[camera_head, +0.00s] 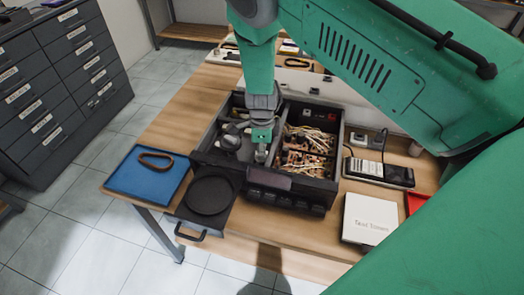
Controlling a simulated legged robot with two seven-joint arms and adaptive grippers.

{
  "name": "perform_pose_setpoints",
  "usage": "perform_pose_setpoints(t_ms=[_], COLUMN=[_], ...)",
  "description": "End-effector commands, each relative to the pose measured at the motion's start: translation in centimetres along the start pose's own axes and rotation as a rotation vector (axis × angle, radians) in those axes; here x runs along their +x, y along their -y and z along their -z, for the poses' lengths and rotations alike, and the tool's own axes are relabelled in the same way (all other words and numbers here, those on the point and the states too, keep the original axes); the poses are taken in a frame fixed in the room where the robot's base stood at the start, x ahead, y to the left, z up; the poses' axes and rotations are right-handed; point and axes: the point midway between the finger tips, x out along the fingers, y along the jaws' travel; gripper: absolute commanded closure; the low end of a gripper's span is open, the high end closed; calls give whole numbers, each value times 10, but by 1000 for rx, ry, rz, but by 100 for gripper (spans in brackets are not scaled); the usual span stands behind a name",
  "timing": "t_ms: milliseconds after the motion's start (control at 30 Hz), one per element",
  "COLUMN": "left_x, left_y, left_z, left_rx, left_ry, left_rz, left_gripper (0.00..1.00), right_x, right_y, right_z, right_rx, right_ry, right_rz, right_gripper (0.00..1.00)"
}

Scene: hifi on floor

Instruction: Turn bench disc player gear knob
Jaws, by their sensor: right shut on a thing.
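The bench disc player (285,190) is a black box with its top open, standing on the wooden bench. Its disc tray (207,195) sticks out at the front left, with a dark round disc shape on it. Inside, grey mechanism parts (229,140) sit at the left, and bundles of copper-coloured wiring fill the right compartments. My right gripper (262,152) points down into the middle of the open casing and is shut on a small part there, apparently the gear knob, which its fingers mostly hide. My left gripper is not in view.
A dark drawer cabinet (60,70) stands at the left. Tiled floor lies in front. My green arm covers the upper right.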

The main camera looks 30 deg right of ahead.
Motion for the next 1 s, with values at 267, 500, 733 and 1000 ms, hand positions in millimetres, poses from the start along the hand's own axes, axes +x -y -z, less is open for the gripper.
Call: perform_pose_setpoints(t_ms=[267,500,733,1000], left_x=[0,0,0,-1], left_y=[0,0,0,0], left_z=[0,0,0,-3], left_rx=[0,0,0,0], left_ry=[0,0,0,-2], left_rz=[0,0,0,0], left_gripper=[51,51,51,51], right_x=[1,0,-1,-13], right_y=[-1,0,-1,0], right_z=[-3,-2,-1,-1], right_rx=[1,1,2,1], right_ry=[3,3,3,3], right_rz=[0,1,2,5], right_gripper=[100,67,67,67])
